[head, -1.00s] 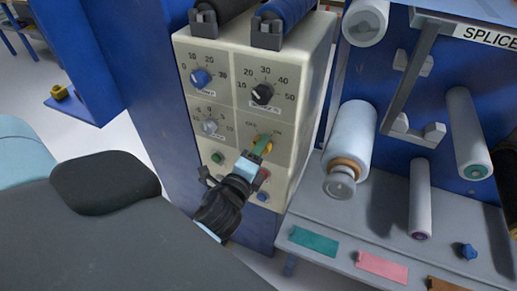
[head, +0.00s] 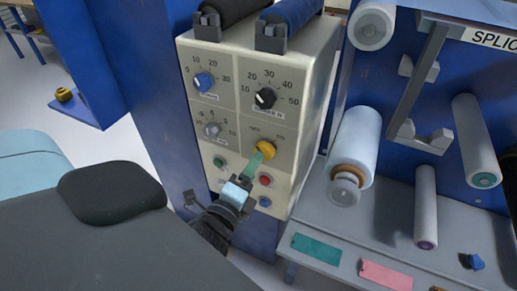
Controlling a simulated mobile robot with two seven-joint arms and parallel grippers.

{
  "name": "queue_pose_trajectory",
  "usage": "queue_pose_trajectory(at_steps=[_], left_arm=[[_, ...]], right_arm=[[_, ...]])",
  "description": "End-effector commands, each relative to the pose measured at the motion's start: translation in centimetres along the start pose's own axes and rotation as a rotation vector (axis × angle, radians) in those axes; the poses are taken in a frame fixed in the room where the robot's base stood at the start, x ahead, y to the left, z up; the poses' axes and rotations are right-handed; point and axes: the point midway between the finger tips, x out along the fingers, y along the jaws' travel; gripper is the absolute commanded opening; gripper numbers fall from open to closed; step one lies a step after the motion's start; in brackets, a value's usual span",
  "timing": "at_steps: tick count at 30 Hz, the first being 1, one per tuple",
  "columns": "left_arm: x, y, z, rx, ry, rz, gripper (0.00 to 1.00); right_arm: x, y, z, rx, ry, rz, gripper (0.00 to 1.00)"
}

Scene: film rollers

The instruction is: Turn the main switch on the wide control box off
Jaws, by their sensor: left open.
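The wide control box (head: 285,185) is cream and stands in the middle of the head view, with several dials and buttons on its front. The yellow main switch knob (head: 267,149) is on its lower right panel. The small labels above the knob are too small to read surely, and its pointer does not show clearly. My left gripper (head: 257,162) is open, with its green fingertips just below and left of the yellow knob. I cannot tell whether they touch it. Nothing is held. My right gripper is not in view.
A blue knob (head: 204,82), a black knob (head: 265,98) and a grey knob (head: 212,130) surround the switch. A green button (head: 219,162) and a red button (head: 265,181) sit below. A film roll (head: 354,145) stands close on the right, above a grey shelf (head: 330,222).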

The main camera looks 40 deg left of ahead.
Motion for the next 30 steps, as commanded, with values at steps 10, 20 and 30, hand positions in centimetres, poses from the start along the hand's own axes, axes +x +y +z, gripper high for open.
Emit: queue_pose_trajectory(at_steps=[10, 20, 30], left_arm=[[-2.1, 0.0, 0.0, 0.000, 0.000, 0.000, 0.68], [-2.0, 0.0, 0.0, 0.000, 0.000, -0.001, 0.68], [-3.5, 2.5, -1.4, -0.177, 0.065, 0.099, 0.68]], right_arm=[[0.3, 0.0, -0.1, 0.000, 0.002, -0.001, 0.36], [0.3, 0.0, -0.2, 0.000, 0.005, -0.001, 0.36], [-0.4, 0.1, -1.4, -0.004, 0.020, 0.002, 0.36]])
